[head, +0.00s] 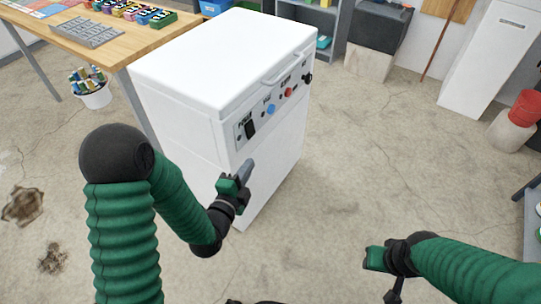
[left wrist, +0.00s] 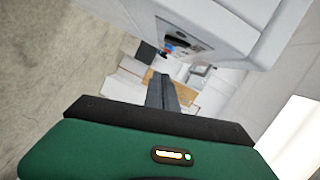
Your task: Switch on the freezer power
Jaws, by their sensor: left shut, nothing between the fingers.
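The white freezer (head: 215,62) stands in the middle of the head view with its lid shut. Its control panel (head: 262,112) has a black power switch (head: 250,129) at the left end, then a blue knob (head: 271,109), a red knob (head: 288,92) and a black knob (head: 307,78). My left gripper (head: 244,171) is shut and empty, just in front of and below the power switch, apart from it. In the left wrist view the shut fingers (left wrist: 161,92) point along the panel (left wrist: 183,34). My right gripper (head: 375,257) is low at the right; its fingers are unclear.
A wooden table (head: 110,45) with a grey rack and coloured items stands left of the freezer. A white bucket (head: 96,97) is under it. A white cabinet (head: 490,60) and a red-topped container (head: 520,115) stand at the right. The floor right of the freezer is clear.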

